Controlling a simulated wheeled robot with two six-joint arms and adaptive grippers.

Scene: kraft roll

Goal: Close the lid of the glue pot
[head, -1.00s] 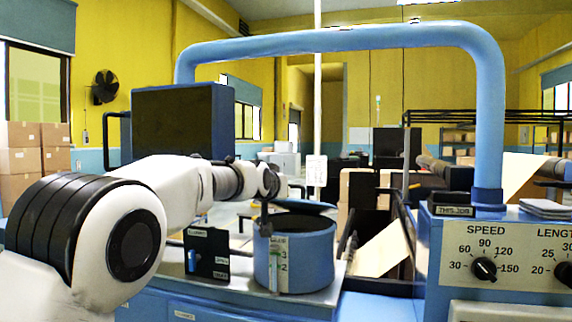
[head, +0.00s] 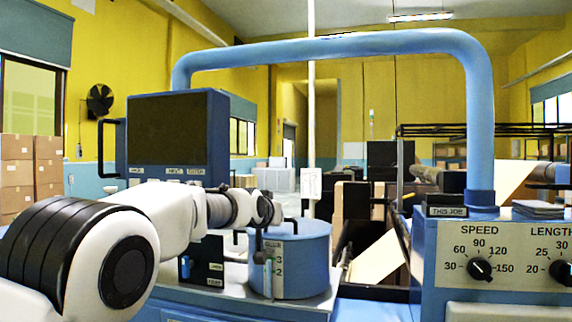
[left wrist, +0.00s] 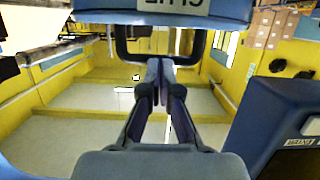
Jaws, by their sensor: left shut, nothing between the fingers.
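The blue glue pot (head: 305,262) stands on the bench right of the middle of the head view. Its lid (head: 300,229) lies flat across the top, with no gap visible. A dark handle (head: 294,221) stands up from the lid. My right gripper is out of view.
A dark-screened blue cabinet (head: 176,140) stands behind my left arm. A black labelled box (head: 207,261) sits left of the pot. A blue tube frame (head: 330,46) arches overhead. A control panel with knobs (head: 480,268) stands at the right.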

